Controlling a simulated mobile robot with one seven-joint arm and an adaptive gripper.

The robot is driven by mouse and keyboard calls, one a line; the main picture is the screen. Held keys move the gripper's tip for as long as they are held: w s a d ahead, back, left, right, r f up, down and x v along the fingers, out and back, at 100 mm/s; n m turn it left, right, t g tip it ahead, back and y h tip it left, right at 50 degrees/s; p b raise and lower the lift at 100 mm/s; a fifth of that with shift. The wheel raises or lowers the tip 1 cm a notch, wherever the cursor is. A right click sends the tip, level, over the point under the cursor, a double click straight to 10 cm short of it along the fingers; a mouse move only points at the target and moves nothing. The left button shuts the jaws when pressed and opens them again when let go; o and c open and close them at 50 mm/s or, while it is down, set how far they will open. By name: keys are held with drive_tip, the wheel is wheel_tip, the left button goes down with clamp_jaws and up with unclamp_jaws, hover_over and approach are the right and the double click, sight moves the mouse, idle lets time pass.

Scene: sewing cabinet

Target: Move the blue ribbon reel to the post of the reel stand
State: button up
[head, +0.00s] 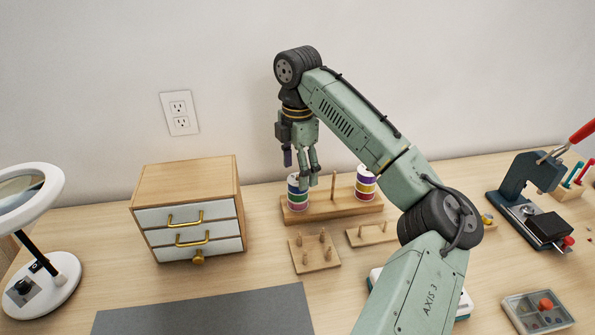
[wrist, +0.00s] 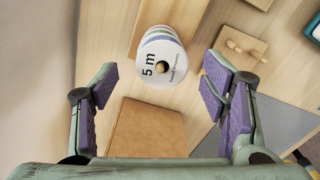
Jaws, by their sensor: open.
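The wooden reel stand (head: 335,210) stands near the wall. A stack of ribbon reels (head: 298,192) with green and blue bands sits over its left post; the blue reel seems to be part of this stack. The stand's middle post (head: 333,181) is bare. In the wrist view the stack's white top face (wrist: 160,62) marked "5 m" lies between and beyond my open fingers (wrist: 158,84).
A wooden cabinet (head: 187,172) with white drawers stands left of the stand; its brown top (wrist: 148,128) shows below. Peg boards (head: 316,256) (head: 372,236) lie in front. A magnifier lamp (head: 38,262), dark mat (head: 205,315), press (head: 533,190) and parts tray (head: 538,312) surround them.

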wheel_tip(320, 180, up, 11)
idle(0.3)
